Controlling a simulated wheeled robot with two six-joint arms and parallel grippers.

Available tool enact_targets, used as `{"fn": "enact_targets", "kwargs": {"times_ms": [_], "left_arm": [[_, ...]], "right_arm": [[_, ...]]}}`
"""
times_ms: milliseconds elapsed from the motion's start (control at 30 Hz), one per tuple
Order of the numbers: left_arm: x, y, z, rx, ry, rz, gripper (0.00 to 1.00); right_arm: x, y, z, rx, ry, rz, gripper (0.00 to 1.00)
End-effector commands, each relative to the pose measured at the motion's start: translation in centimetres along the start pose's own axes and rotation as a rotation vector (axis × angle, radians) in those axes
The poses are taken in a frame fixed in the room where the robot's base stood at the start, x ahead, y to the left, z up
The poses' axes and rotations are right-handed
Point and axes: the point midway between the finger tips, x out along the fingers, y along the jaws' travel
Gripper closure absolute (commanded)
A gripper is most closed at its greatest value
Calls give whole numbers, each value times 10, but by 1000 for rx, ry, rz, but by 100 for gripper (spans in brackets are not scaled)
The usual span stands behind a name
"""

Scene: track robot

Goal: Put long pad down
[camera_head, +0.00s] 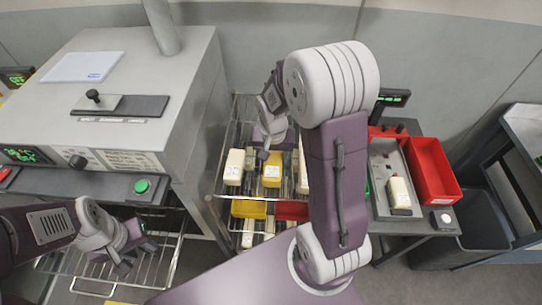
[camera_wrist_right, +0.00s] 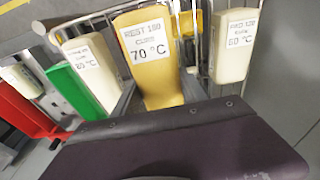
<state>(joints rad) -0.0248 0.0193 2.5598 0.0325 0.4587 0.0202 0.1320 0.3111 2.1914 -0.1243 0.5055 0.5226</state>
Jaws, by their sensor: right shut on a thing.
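The long pad appears to be the yellow block (camera_head: 271,180) on the wire rack, labelled 70 °C. In the right wrist view the yellow block (camera_wrist_right: 160,80) is central, its lower end hidden behind a dark purple part that I take for my gripper body. My right gripper (camera_head: 264,152) is at the block's far end and appears shut on it; the fingertips are partly hidden. Cream blocks stand on either side, one on the left (camera_head: 234,168) and one on the right (camera_head: 302,170), partly behind my arm. My left gripper (camera_head: 134,258) is open and empty, low beside the machine.
A grey machine (camera_head: 130,60) stands left of the rack (camera_head: 215,190). A yellow bin (camera_head: 248,209) and a red bin (camera_head: 291,210) sit on a lower shelf. At right, a bench holds another red bin (camera_head: 432,170) and a cream block (camera_head: 400,193). My right arm covers the rack's right side.

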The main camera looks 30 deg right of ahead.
Motion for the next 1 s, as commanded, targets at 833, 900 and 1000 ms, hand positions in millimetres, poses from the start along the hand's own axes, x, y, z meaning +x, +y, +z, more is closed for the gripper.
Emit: {"fn": "enact_targets", "kwargs": {"times_ms": [833,900,1000], "left_arm": [[-9,0,-1,0,0,0,64],[-6,0,-1,0,0,0,64],[-7,0,-1,0,0,0,64]], "right_arm": [[59,-8,-13,0,0,0,91],[62,-8,-13,0,0,0,91],[61,-8,-13,0,0,0,33]]}}
